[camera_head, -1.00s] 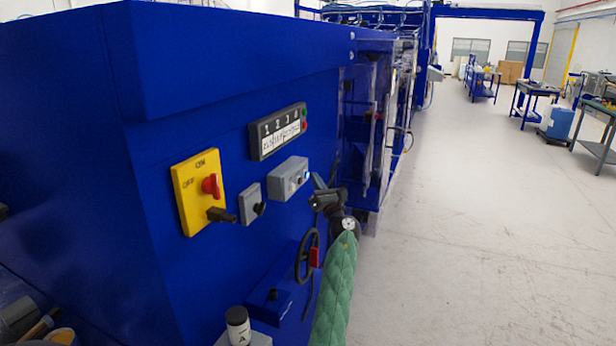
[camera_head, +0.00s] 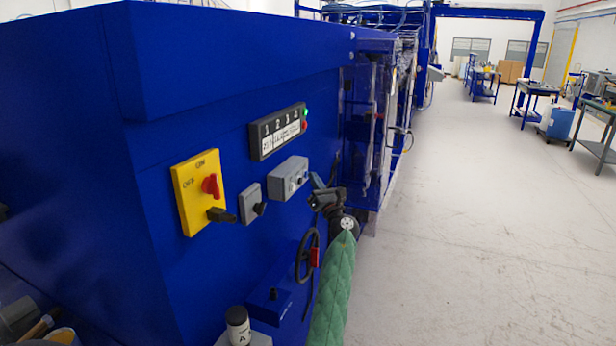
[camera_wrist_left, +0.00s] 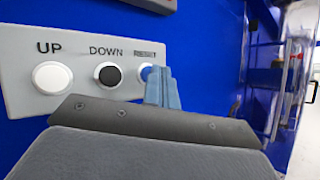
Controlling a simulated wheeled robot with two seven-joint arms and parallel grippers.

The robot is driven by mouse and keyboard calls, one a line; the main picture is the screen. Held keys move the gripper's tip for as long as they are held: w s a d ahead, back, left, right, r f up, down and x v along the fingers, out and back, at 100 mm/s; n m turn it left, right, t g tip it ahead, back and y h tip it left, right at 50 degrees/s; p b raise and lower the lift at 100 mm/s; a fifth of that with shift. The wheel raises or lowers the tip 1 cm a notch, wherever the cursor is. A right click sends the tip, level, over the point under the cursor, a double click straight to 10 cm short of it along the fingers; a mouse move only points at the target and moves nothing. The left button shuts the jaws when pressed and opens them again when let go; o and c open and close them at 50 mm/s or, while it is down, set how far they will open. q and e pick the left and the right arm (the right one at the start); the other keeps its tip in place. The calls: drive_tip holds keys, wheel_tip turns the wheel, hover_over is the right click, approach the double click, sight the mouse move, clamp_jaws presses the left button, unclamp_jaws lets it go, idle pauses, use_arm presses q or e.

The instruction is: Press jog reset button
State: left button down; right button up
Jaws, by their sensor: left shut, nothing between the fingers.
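The grey jog box (camera_head: 289,179) is mounted on the blue machine's side. In the left wrist view the box (camera_wrist_left: 20,70) carries a white UP button (camera_wrist_left: 52,77), a black DOWN button (camera_wrist_left: 109,75) and a blue RESET button (camera_wrist_left: 146,72). My left gripper (camera_head: 318,181) is at the right end of the box. Its blue fingers (camera_wrist_left: 162,86) are shut and empty, and their tips overlap the right side of the RESET button. I cannot tell whether they touch it. My right gripper is not in view.
A yellow ON/OFF switch plate (camera_head: 190,215) and a small grey switch box (camera_head: 250,204) are left of the jog box. A black panel (camera_head: 278,131) with green and red lights is above. Open floor (camera_head: 470,230) lies right.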

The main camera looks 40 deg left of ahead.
use_arm(q)
drive_tip(key=shift+d, duration=0.25)
drive_tip(key=d, duration=0.2)
drive_tip(key=w+d, duration=0.1)
drive_tip(key=d, duration=0.2)
drive_tip(key=shift+w+d+b, duration=0.25)
drive_tip(key=shift+d+b, duration=0.05)
drive_tip(key=shift+b, duration=0.05)
idle(0.5)
